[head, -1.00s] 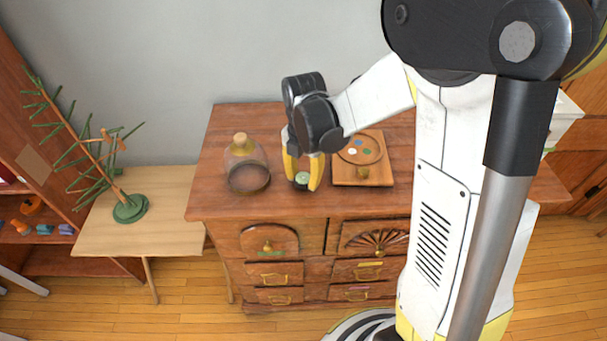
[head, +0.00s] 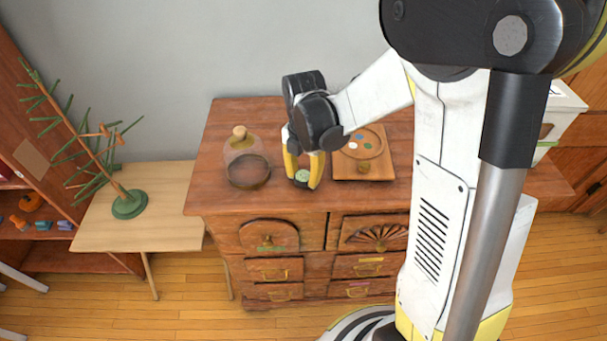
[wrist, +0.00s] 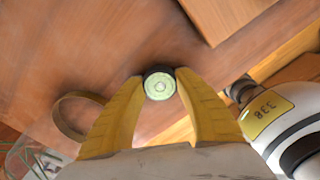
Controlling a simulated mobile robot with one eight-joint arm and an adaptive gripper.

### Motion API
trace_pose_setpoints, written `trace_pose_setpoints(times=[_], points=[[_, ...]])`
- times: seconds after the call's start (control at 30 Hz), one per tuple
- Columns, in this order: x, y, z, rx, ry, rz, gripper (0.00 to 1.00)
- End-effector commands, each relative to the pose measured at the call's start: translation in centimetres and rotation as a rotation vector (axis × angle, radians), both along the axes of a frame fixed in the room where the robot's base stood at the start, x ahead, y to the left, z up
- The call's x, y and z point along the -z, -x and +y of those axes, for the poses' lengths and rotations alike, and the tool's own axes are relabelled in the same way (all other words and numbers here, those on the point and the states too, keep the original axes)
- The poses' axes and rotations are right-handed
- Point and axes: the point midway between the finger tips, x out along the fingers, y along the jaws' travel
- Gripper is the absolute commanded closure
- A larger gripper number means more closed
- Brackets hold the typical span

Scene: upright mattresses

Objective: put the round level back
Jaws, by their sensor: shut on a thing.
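The round level is a small dark-rimmed disc with a pale green face; it shows in the head view (head: 302,176) and in the wrist view (wrist: 159,85). My gripper (head: 303,181) has yellow fingers and is shut on the level, one finger on each side, as the wrist view (wrist: 160,84) also shows. It holds the level over the front part of the wooden dresser top (head: 290,201). Whether the level touches the dresser top is hard to tell.
A glass jar with a cork (head: 245,160) stands left of my gripper. A wooden tray (head: 341,171) with a round recess and coloured spots lies to the right. A lower table (head: 150,228) with a green-based, tree-like stand (head: 129,205) is further left.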

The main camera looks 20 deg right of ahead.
Motion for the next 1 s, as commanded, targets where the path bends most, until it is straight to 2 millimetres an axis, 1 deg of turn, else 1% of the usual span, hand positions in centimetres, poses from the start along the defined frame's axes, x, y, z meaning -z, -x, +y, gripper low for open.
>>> trace_pose_setpoints(times=[0.13, 0.17, 0.2, 0.23, 0.53, 0.63, 0.77, 1.0], points=[[0.4, 0.0, 0.0, 0.000, 0.000, 0.000, 0.91], [0.4, 0.0, 0.0, 0.000, 0.000, 0.000, 0.59], [0.3, 0.0, 0.0, 0.000, 0.000, 0.000, 0.46], [0.3, 0.0, 0.0, 0.000, 0.000, 0.000, 0.38], [0.2, 0.0, 0.0, 0.000, 0.000, 0.000, 0.38], [-0.4, 0.0, 0.0, 0.000, 0.000, 0.000, 0.38], [-2.5, 0.0, 0.0, 0.000, 0.000, 0.000, 0.38], [-7.9, 0.0, -0.1, 0.000, 0.000, 0.000, 0.38]])
